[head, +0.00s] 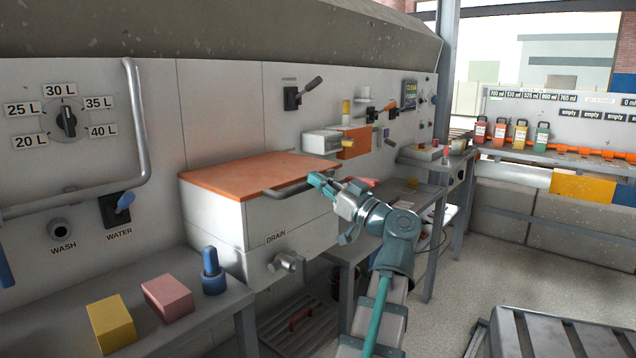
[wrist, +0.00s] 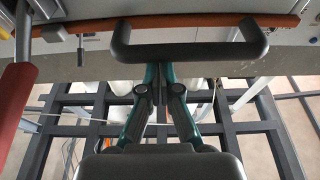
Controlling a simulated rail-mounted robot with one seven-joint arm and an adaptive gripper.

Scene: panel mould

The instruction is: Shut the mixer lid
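The mixer lid (head: 245,172) is an orange panel lying flat on top of the white mixer box (head: 217,217), with no gap visible along its front edge. Its dark bar handle (head: 285,191) sticks out at the front right. My gripper (head: 318,180) is at the right end of this handle. In the wrist view the handle (wrist: 190,52) crosses the top, with the orange lid edge (wrist: 215,24) behind it. My gripper's fingers (wrist: 164,72) are close together and reach up to the handle bar, which hides their tips. Contact with the bar is unclear.
A drain valve (head: 286,262) sits on the box front. A left shelf holds a yellow block (head: 110,325), a pink block (head: 167,298) and a blue bottle (head: 213,272). An orange-and-white unit (head: 352,142) is behind the lid. Open floor (head: 450,285) lies to the right.

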